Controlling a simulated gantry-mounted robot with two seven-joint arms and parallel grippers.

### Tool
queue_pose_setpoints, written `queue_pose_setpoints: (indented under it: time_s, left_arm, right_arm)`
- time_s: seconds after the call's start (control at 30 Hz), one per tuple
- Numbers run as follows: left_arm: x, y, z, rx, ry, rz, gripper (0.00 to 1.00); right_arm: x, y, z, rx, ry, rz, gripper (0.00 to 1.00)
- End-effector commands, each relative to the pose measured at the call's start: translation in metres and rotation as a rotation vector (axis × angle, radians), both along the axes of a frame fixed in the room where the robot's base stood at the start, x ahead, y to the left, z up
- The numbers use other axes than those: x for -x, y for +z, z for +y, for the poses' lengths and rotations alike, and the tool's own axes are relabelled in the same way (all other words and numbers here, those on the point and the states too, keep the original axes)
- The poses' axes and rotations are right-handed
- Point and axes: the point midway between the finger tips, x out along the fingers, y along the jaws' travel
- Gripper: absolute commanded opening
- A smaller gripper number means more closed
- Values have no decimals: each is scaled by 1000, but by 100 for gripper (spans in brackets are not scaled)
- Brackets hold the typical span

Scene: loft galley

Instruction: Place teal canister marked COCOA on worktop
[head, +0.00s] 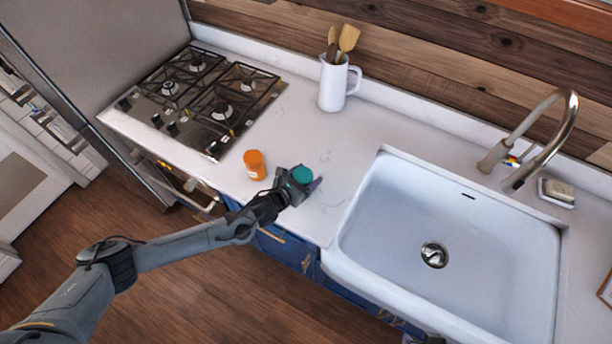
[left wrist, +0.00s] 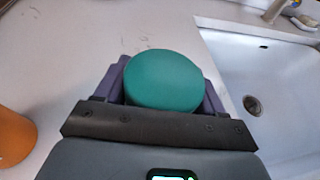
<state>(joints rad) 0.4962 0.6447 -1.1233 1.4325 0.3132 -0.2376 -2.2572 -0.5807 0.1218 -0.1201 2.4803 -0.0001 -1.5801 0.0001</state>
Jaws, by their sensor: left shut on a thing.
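The teal canister (head: 301,175) is between the fingers of my left gripper (head: 305,183), over the worktop (head: 330,142) between the orange canister and the sink. In the left wrist view its round teal top (left wrist: 164,80) faces the camera, with a purple finger on each side of it. My left gripper (left wrist: 163,90) is shut on it. The COCOA marking is not visible. I cannot tell whether the canister's base touches the worktop. My right gripper is not seen clearly in either view.
An orange canister (head: 255,164) stands left of my left gripper, also in the left wrist view (left wrist: 14,137). A gas hob (head: 205,98) is further left. A white jug (head: 333,84) with utensils stands at the back. The white sink (head: 400,215) lies right. Worktop behind the gripper is clear.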

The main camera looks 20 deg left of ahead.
Motion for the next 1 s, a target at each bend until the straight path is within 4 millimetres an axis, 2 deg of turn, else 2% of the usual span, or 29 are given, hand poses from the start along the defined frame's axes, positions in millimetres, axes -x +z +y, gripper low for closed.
queue_pose_setpoints:
  time_s: [0.2,0.23,0.4,0.77,1.0]
  left_arm:
    - [0,-3,0,0,1,-1,31]
    - [0,-4,0,0,1,0,71]
    - [0,-3,0,0,1,0,95]
    - [0,2,0,0,1,0,95]
    - [26,8,10,-2,0,2,95]
  right_arm:
    - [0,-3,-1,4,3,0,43]
    - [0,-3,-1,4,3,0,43]
    - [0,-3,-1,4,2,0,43]
    - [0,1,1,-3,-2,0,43]
    - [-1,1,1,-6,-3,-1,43]
